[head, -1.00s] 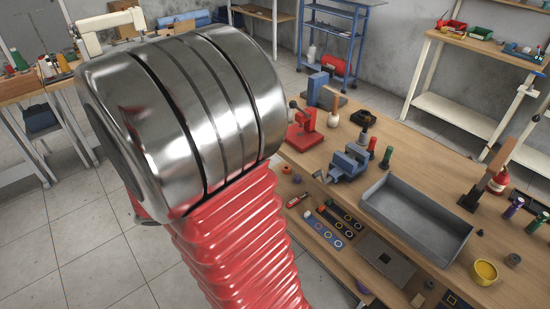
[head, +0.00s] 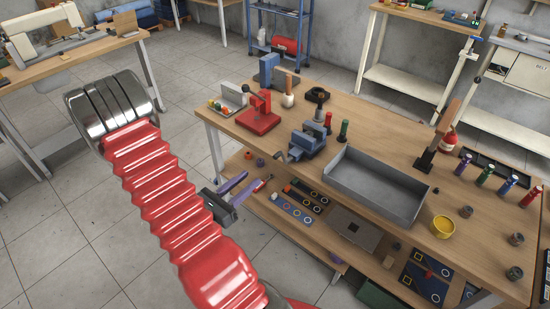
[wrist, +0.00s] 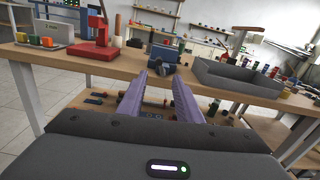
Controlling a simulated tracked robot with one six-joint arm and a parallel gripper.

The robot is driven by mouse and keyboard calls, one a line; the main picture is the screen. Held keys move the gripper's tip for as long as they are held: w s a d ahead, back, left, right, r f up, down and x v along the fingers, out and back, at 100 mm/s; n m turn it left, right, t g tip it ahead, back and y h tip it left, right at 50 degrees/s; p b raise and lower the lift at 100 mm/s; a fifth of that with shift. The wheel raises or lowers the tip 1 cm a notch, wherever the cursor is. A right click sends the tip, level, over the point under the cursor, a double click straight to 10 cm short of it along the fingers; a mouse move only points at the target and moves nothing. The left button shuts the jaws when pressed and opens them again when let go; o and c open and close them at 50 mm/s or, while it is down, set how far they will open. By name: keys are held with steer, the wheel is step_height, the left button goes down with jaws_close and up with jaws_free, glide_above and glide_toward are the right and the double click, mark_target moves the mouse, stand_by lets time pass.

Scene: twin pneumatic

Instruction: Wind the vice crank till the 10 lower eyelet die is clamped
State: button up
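The blue vice (head: 308,141) stands at the front edge of the workbench, left of the grey tray. Its dark crank (head: 284,156) sticks out past the bench edge toward my gripper. The vice also shows in the wrist view (wrist: 165,53), straight ahead beyond the fingertips. My gripper (head: 252,181) has two purple fingers, spread apart with nothing between them. It is in front of the bench, lower left of the vice, apart from the crank. In the wrist view my gripper (wrist: 160,78) points at the vice. I cannot make out the lower eyelet die in the vice jaws.
A red press (head: 259,115) stands left of the vice. The lower shelf holds dies on strips (head: 297,207). Open floor lies left of the bench.

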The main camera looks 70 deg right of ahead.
mark_target(274, 159)
steer(key=shift+d+f, duration=0.1)
steer(key=shift+f, duration=0.05)
stand_by(0.3)
steer(key=shift+x, duration=6.9)
steer(key=shift+w, duration=0.15)
steer(key=shift+c, duration=0.6)
jaws_close()
